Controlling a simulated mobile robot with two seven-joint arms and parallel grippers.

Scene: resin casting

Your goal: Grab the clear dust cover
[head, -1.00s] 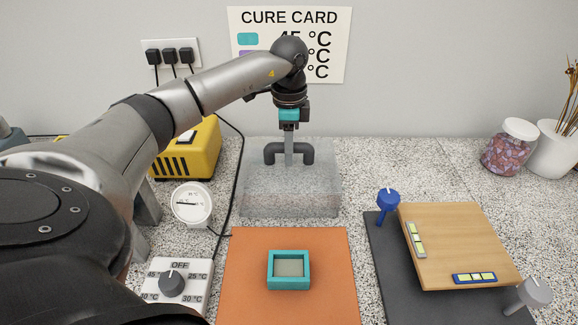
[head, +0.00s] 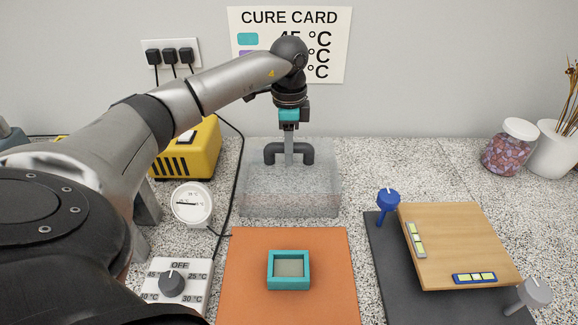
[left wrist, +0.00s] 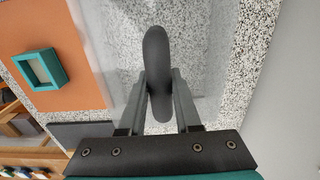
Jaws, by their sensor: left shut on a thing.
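The clear dust cover (head: 262,194) is a see-through box standing on the speckled counter behind the orange mat. It has a dark grey arched handle (head: 307,156) on top. My left gripper (head: 289,158) points straight down at the handle and is shut on it. In the left wrist view the two fingers (left wrist: 160,95) close on either side of the handle (left wrist: 157,50), and the cover's clear top lies behind it. My right gripper is not in view.
An orange mat (head: 250,290) with a teal mould (head: 289,282) lies in front of the cover. A dial box (head: 190,288), gauge (head: 193,204) and yellow case (head: 205,135) stand left. A wooden board (head: 470,250) with levels is at right. Counter right of the cover is clear.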

